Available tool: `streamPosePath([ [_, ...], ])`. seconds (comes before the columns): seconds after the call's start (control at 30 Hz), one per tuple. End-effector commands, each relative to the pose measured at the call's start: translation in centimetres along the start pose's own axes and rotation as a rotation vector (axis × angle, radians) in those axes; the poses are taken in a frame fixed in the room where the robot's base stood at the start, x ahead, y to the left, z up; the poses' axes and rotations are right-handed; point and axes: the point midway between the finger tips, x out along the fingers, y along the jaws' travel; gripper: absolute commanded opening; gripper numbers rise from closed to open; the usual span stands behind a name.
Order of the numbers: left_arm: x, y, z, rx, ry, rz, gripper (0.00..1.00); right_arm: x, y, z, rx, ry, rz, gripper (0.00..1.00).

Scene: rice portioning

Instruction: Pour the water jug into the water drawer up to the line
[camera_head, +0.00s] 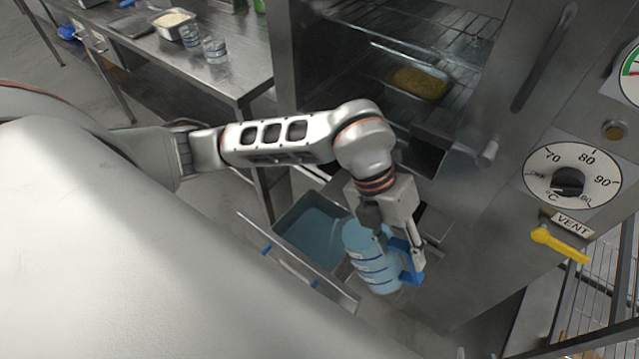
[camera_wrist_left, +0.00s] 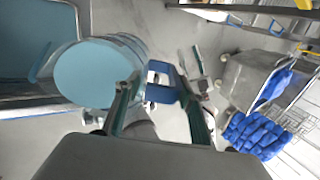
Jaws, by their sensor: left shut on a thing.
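The water jug (camera_head: 370,262) is a clear, blue-tinted cylinder with white bands and a blue handle (camera_head: 408,262). My left gripper (camera_head: 402,256) is shut on that handle. The jug is beside the open water drawer (camera_head: 262,238), close to its right side, and looks tilted in the head view. Blue water (camera_head: 312,238) shows in the drawer; its fill line cannot be made out. In the left wrist view the jug (camera_wrist_left: 95,75) shows a pale blue round face, with the drawer (camera_wrist_left: 75,105) at the left edge. No stream of water is visible. My right gripper is out of view.
The steel oven (camera_head: 500,130) rises behind, with its racks and a yellow-brown tray of food (camera_head: 420,82). A temperature dial (camera_head: 568,182) and yellow vent lever (camera_head: 560,244) are on the right. A steel table (camera_head: 225,75) with cups stands at upper left. Blue gloves (camera_wrist_left: 258,132) show in the wrist view.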

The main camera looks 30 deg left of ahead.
Motion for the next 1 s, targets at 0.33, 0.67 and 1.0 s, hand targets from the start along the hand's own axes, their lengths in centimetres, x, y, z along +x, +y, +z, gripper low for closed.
streamPosePath([
  [0.33,-2.1,0.4,0.0,0.000,0.000,-0.106,0.00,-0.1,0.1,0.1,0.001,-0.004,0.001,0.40],
  [0.67,-2.9,0.7,0.0,0.001,-0.002,-0.151,0.00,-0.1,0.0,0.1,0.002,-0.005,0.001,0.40],
  [1.0,-3.3,0.9,0.0,0.000,0.000,-0.193,0.00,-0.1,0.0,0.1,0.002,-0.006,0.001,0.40],
])
